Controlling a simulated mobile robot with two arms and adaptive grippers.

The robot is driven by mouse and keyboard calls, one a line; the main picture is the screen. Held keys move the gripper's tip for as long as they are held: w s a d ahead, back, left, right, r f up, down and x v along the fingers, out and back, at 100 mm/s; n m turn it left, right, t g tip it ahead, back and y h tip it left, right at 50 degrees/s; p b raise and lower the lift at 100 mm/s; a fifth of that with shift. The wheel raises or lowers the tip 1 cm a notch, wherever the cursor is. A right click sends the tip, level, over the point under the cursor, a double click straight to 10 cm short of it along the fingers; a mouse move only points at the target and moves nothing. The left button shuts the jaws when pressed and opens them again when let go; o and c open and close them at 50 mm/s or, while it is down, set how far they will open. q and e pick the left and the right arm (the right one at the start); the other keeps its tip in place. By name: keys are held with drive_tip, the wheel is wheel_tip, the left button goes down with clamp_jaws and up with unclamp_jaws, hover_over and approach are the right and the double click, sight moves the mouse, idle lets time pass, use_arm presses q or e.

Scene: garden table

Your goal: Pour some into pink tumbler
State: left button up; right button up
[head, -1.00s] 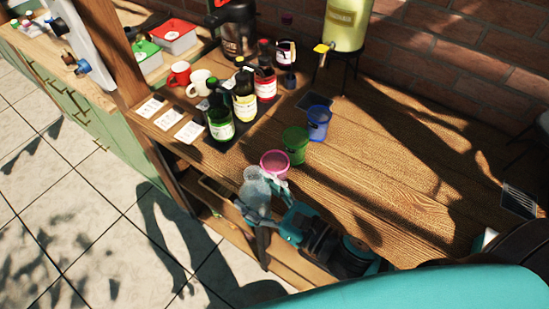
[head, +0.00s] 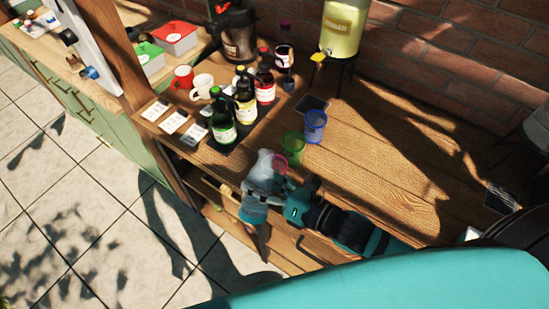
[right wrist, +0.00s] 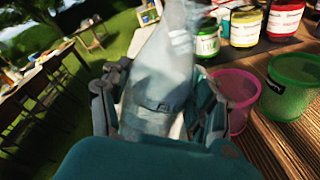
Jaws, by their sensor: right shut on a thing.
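The pink tumbler (head: 282,160) stands near the table's front edge, partly hidden in the head view by a clear, whitish container. It also shows in the right wrist view (right wrist: 238,92), just right of my fingers. My right gripper (head: 264,183) is shut on the clear container (head: 264,164). The container is beside the tumbler and overlaps it in the head view. In the right wrist view the clear container (right wrist: 163,75) leans to the upper right between the fingers. I cannot tell its contents or whether anything flows. My left gripper is not in view.
A green tumbler (head: 292,146) and a blue tumbler (head: 314,126) stand just behind the pink one. Several bottles (head: 222,130) stand on a dark mat to the left. A yellow dispenser (head: 342,28) stands at the back. The table's right part is mostly clear.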

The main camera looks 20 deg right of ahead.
drive_tip(key=shift+f+m+g, duration=0.1)
drive_tip(key=shift+m+g, duration=0.2)
drive_tip(key=shift+m, duration=0.5)
drive_tip(key=shift+s+a+r+m+g+p, duration=0.15)
drive_tip(key=shift+r+m+g+p, duration=0.15)
drive_tip(key=shift+r+m, duration=0.4)
drive_tip(key=shift+m+g+y, duration=0.3)
drive_tip(key=shift+m+y, duration=0.1)
drive_tip(key=shift+m, duration=0.4)
wheel_tip(320, 180, down, 6)
drive_tip(key=b, duration=0.5)
drive_tip(key=shift+s+a+r, duration=0.1)
drive_tip(key=shift+s+a, duration=0.05)
wheel_tip(320, 180, up, 2)
drive_tip(key=shift+p, duration=1)
drive_tip(key=shift+s+r+m, duration=0.1)
drive_tip(key=shift+r+m, duration=0.15)
drive_tip(key=shift+m, duration=0.35)
drive_tip(key=shift+w+r+m+g, duration=0.1)
drive_tip(key=shift+w+m+g, duration=0.1)
drive_tip(key=shift+m+g, duration=0.1)
drive_tip(key=shift+w+d+r+m+p, duration=0.15)
drive_tip(key=shift+d+r+m+p, duration=0.05)
drive_tip(key=shift+r+m+p, duration=0.2)
drive_tip(key=shift+s+a+r+g+y, duration=0.1)
drive_tip(key=shift+s+r+g+y, duration=0.05)
drive_tip(key=shift+s+g+y, duration=0.15)
